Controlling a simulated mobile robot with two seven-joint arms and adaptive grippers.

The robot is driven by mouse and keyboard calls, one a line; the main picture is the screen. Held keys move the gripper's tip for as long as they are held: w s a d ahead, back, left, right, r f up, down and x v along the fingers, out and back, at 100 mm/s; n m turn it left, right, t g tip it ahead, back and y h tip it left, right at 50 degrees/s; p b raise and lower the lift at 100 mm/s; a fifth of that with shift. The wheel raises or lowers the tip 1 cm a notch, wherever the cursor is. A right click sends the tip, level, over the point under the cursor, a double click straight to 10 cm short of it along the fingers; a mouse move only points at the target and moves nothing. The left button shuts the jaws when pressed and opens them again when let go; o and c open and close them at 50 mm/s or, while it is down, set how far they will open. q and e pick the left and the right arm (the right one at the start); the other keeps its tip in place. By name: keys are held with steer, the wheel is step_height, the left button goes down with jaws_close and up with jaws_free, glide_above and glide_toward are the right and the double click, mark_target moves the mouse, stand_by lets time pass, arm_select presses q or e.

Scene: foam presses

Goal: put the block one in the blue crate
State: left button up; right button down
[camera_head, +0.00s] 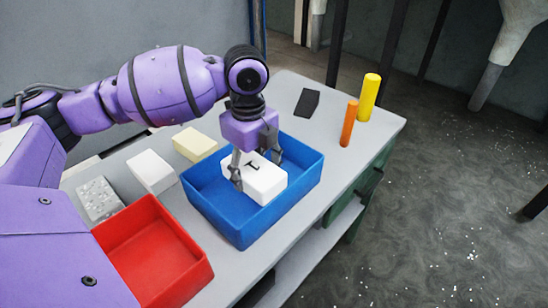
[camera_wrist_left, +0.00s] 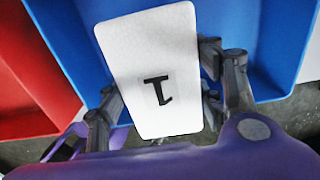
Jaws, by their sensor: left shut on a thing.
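The white block one (camera_head: 265,182), marked with a black "1", is in my left gripper (camera_head: 254,172), over the inside of the blue crate (camera_head: 235,228). The left gripper is shut on the block, one finger on each side. In the left wrist view the block (camera_wrist_left: 150,60) lies between the fingers, with the blue crate (camera_wrist_left: 270,40) behind it. I cannot tell whether the block touches the crate floor. My right gripper is not in view.
A red crate (camera_head: 205,272) stands at the left of the blue crate. A white block (camera_head: 151,172), a cream block (camera_head: 195,145) and a speckled grey block (camera_head: 99,200) lie behind the crates. A dark block (camera_head: 307,103), an orange cylinder (camera_head: 349,123) and a yellow cylinder (camera_head: 369,97) are at the far right.

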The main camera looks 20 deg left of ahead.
mark_target(253, 166)
arm_select(q)
step_height(253, 166, down, 8)
steer(key=shift+r, duration=0.1)
stand_by(0.4)
steer(key=o, duration=1.1)
steer(key=shift+c, duration=0.2)
step_height(253, 166, up, 12)
steer(key=shift+r, duration=0.1)
